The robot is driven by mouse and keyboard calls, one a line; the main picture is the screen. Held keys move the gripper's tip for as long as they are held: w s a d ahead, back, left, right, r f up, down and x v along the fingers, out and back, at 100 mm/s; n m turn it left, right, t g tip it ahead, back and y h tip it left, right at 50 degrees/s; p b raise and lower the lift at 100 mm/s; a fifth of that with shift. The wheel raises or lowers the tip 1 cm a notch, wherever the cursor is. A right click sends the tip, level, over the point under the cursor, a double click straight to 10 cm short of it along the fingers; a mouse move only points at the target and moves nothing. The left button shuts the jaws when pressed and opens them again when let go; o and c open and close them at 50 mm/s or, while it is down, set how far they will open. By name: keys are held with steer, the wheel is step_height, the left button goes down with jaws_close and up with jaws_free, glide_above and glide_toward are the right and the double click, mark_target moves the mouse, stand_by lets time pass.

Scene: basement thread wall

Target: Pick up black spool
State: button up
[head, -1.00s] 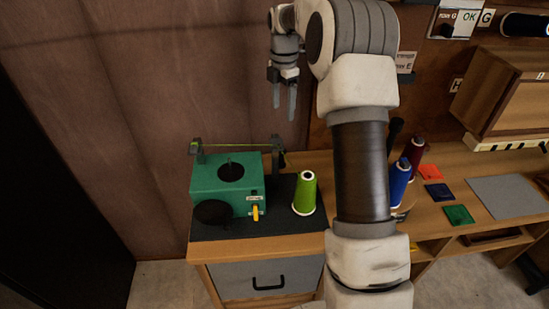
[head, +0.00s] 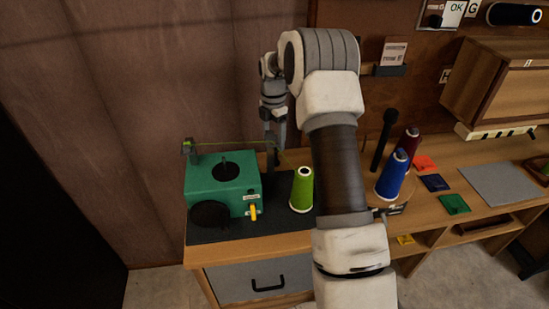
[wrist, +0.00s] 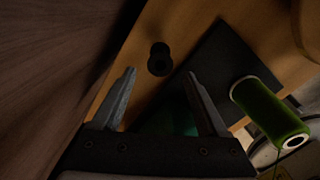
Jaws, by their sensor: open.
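A small dark object with two round ends (wrist: 159,59) stands on bare wood beside the dark mat in the wrist view. It looks like a black spool seen from above, but it is too dark to be sure. In the head view I cannot make it out; my arm may hide it. Another black spool (head: 515,14) lies sideways on the wall at the upper right.
A green box (head: 222,188) and a lime green spool (head: 302,190) stand on the dark mat (head: 260,226); a thread runs above the box. The wall (wrist: 50,60) is close.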

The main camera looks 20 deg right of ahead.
steer(key=shift+d+f+b, duration=0.2)
steer(key=shift+f+b, duration=0.2)
steer(key=shift+f, duration=2.5)
jaws_close()
